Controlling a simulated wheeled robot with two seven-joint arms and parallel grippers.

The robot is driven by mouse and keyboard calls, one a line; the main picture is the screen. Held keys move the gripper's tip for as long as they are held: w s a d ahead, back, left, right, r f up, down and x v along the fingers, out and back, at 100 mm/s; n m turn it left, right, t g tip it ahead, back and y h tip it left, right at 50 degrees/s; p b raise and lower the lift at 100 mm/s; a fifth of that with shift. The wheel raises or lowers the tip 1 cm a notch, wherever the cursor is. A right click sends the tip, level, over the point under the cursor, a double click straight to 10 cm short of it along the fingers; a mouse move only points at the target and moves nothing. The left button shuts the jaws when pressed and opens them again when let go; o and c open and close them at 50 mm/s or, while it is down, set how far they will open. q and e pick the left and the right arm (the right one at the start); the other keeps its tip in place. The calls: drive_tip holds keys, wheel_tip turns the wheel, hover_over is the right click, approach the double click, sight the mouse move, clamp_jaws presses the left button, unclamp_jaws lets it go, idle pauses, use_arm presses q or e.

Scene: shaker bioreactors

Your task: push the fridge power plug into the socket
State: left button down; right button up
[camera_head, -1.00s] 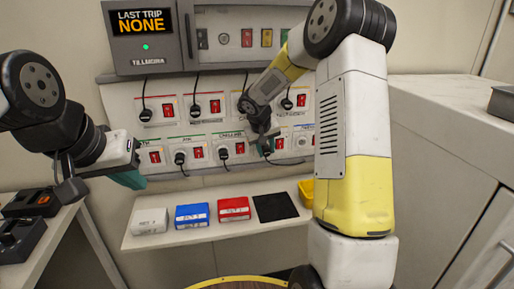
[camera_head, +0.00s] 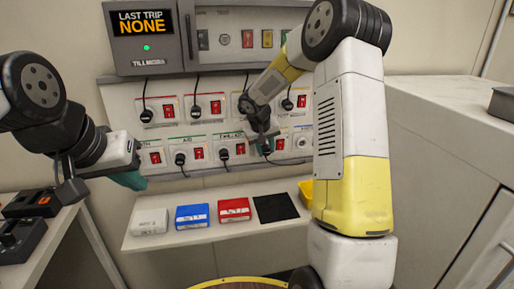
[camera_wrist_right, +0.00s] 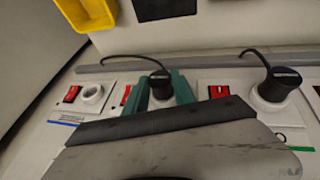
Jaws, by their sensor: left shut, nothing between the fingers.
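A black plug (camera_wrist_right: 161,84) with a cord stands at a white socket (camera_wrist_right: 158,102) in the right wrist view. The two teal fingers of my right gripper (camera_wrist_right: 160,90) flank it closely on both sides and appear shut on it. How deep it sits in the socket is hidden. In the head view my right gripper (camera_head: 265,147) is at the lower row of the socket panel (camera_head: 215,165), partly hidden by its own wrist. My left gripper (camera_head: 130,180) is shut and empty, left of the panel and above the shelf.
Several other black plugs, such as one beside mine (camera_wrist_right: 281,80), sit in sockets with red switches. An empty round socket (camera_wrist_right: 93,94) is on the other side. Below, a shelf (camera_head: 175,240) holds white, blue and red boxes, a black mat (camera_head: 276,207) and a yellow bin (camera_head: 305,190).

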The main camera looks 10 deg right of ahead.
drive_tip(key=o, duration=0.4)
drive_tip(key=v, duration=0.8)
